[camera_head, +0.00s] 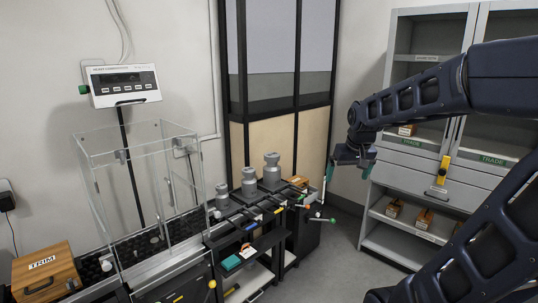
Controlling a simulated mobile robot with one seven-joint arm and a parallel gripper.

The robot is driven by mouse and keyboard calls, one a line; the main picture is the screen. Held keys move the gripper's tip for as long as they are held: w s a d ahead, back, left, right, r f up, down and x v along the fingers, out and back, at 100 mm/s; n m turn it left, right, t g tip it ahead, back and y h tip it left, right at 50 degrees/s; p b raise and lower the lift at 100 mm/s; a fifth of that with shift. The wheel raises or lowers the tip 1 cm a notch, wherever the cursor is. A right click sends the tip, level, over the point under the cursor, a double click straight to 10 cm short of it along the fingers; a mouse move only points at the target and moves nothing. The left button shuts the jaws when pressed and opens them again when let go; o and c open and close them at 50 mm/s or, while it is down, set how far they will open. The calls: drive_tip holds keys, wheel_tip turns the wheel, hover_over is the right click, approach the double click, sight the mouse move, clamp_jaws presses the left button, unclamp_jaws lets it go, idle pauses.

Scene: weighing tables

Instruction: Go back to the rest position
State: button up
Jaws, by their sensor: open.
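My arm reaches in from the right side of the head view. My gripper (353,161) hangs at its end, in the air in front of the cabinet and to the right of the weighing bench. The fingers point down and stand apart. They look empty, and nothing shows between them. The fingers are small here, so fine detail is hard to tell.
A clear balance enclosure (140,185) stands at left below a display unit (122,84). A wooden TRIM box (45,272) sits at lower left. Metal weights (271,172) stand on the bench. A grey cabinet (400,184) with wooden boxes is behind my arm. Some floor is clear.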

drive_tip(key=s+d+m, duration=0.1)
drive_tip(key=s+d, duration=0.2)
drive_tip(key=s, duration=0.8)
drive_tip(key=shift+s+d+f+t, duration=0.25)
drive_tip(key=shift+f+t, duration=0.05)
drive_tip(key=shift+f, duration=0.05)
